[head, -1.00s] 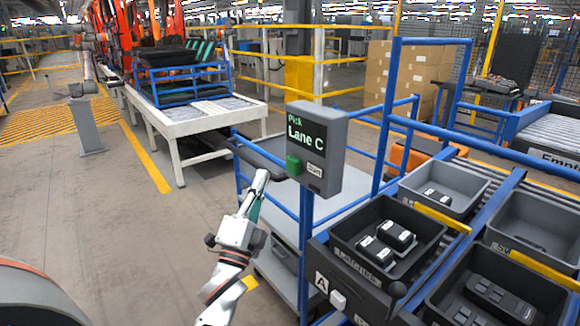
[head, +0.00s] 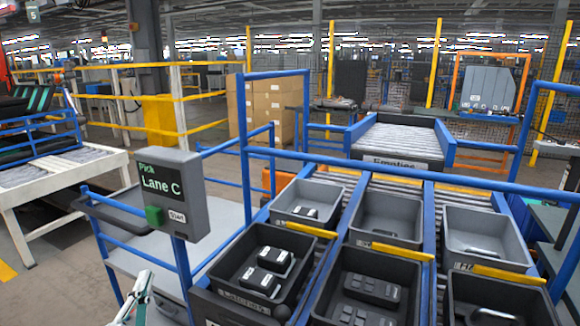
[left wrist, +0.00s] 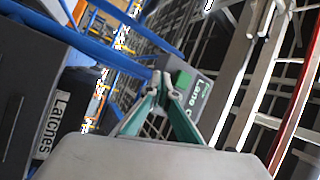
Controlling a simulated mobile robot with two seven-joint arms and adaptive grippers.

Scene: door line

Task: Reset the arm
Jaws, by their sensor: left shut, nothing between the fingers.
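My left gripper (head: 137,296) shows at the bottom left of the head view, below the Lane C display. Its green and silver fingers are closed with nothing between them. In the left wrist view the gripper (left wrist: 166,92) has its fingertips together, in front of the display box. The display (head: 168,190) is a grey box on a blue post, reading "Pick Lane C", with a green button (head: 154,215) at its lower left corner. The display also shows in the left wrist view (left wrist: 200,98). My right gripper is in neither view.
Dark bins stand in front on the rack, including a Latches bin (head: 240,296) holding black parts. Grey bins (head: 387,217) stand behind them. Blue rails (head: 400,172) cross above the rack. A white table (head: 25,205) is at the left, with open floor before it.

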